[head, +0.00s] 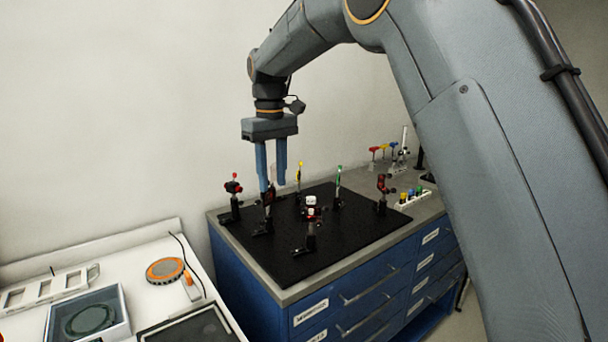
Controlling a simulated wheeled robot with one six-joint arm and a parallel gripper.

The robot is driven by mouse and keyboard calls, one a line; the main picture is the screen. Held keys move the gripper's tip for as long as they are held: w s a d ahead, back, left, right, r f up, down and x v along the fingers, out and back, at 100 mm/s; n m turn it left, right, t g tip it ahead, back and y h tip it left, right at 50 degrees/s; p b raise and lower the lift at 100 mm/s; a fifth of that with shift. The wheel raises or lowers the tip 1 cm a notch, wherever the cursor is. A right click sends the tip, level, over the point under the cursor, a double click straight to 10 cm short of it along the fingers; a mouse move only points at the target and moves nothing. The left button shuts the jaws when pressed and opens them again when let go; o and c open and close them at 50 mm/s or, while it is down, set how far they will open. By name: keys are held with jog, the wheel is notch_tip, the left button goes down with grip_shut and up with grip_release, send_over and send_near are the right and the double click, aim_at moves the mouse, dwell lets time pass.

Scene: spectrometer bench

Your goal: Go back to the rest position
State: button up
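My gripper (273,186) hangs from my arm with its two blue fingers pointing down, over the back left part of the black breadboard (345,236). A gap shows between the fingers, and I see nothing clearly held in it. A dark post mount (268,206) stands directly below and behind the fingertips. I cannot tell from this view whether the fingers touch it.
Several optic mounts stand on the board, including a red-topped one (234,195) at left and another (382,194) at right. The board lies on a blue drawer cabinet (345,300). A white bench (135,255) with trays is at the left.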

jog(key=s+d+f+m+b, duration=0.1)
jog(key=s+d+f, duration=0.25)
jog(key=d, duration=0.25)
jog(key=s+d+f+m, duration=0.2)
jog(key=d+f, duration=0.2)
jog(key=d, duration=0.1)
jog(key=s+d+f+m+b, duration=0.1)
jog(key=s+d+f, duration=0.25)
jog(key=d, duration=0.25)
jog(key=s+d+f+m, duration=0.1)
jog(key=s+d+f, duration=0.2)
jog(key=s, duration=0.2)
jog(key=s+d+f+m, duration=0.1)
jog(key=s+d+f, duration=0.2)
jog(key=s, duration=0.3)
jog(key=s+d+f+m+t, duration=0.1)
jog(key=s+d+f+m, duration=0.1)
jog(key=s+d+f, duration=0.2)
jog(key=shift+s+f+b, duration=0.35)
jog(key=shift+s+f, duration=0.3)
jog(key=shift+s, duration=0.6)
jog(key=shift+d, duration=0.15)
